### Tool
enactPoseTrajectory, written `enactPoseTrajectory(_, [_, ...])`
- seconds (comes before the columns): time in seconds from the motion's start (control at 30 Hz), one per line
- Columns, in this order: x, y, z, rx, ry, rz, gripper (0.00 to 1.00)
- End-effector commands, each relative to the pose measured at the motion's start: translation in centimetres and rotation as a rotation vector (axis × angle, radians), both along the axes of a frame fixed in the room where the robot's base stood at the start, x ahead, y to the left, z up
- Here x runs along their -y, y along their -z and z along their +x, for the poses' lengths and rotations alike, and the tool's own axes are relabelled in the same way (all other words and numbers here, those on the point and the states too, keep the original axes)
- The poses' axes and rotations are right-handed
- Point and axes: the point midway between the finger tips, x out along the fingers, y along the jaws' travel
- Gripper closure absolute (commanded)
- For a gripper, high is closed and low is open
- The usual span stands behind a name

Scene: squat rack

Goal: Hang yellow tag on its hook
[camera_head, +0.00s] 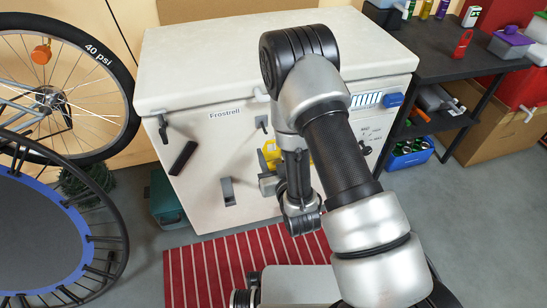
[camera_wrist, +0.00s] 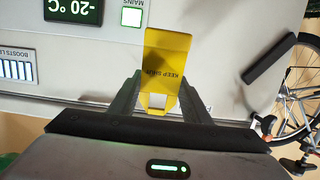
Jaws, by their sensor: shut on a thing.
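The yellow tag (camera_wrist: 168,55) is a flat plate with dark lettering and a slot near its held end. My gripper (camera_wrist: 158,101) is shut on that end, one finger at each side. In the head view the tag (camera_head: 271,151) shows partly behind my arm, in front of the white chest freezer (camera_head: 225,150). My gripper (camera_head: 268,183) is at the freezer's front, mostly hidden by my wrist. A small dark hook (camera_head: 262,123) is on the freezer front just above the tag. Another hook (camera_head: 163,130) is at the left and one (camera_head: 363,147) at the right. I cannot tell which is the tag's own.
A black bar (camera_head: 183,158) and a grey fitting (camera_head: 228,191) are on the freezer front. A bicycle wheel (camera_head: 60,85) and trampoline (camera_head: 45,235) stand at the left. A dark shelf table (camera_head: 455,60) is at the right. A red striped mat (camera_head: 205,270) lies below.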

Motion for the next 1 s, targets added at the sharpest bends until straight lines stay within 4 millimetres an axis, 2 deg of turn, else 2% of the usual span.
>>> enactPoseTrajectory(1.0, [-1.7,0.5,5.9,0.002,0.000,0.000,0.80])
